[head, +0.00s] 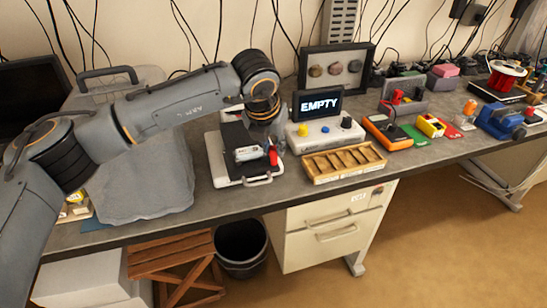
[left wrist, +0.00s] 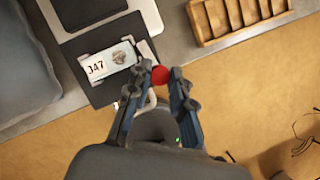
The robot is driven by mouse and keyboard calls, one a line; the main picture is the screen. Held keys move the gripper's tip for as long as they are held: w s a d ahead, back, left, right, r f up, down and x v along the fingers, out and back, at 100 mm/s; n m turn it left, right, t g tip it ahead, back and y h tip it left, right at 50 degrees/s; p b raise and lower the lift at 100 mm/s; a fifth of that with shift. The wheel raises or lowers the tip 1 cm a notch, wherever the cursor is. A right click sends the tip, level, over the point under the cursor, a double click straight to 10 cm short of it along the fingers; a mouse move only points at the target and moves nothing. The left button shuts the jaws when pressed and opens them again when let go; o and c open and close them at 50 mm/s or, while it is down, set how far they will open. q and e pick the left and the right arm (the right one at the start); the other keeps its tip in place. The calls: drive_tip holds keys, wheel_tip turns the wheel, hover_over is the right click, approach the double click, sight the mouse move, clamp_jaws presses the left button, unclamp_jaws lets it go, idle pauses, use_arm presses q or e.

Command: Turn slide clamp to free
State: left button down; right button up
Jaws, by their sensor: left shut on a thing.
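The slide clamp's red knob (head: 273,157) sits at the right side of a black and white device (head: 219,163) on the bench. My left gripper (head: 268,146) is over it from above, shut on the red knob. In the left wrist view the red knob (left wrist: 160,75) shows between the fingertips of the left gripper (left wrist: 160,82). The knob's lower part is hidden by the fingers. My right gripper is not in view.
A screen reading EMPTY (head: 318,104) stands on a white console right of the device. A wooden compartment tray (head: 343,163) lies in front of it. A grey cloth-covered object (head: 150,180) stands to the left. The bench's front edge is close to the device.

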use_arm(q)
drive_tip(key=shift+m+g+b, duration=0.3)
drive_tip(key=shift+m+b, duration=0.4)
drive_tip(key=shift+m, duration=0.1)
drive_tip(key=shift+h, duration=0.3)
drive_tip(key=c, duration=1.2)
unclamp_jaws()
drive_tip(key=v, duration=1.2)
drive_tip(key=shift+s, duration=0.1)
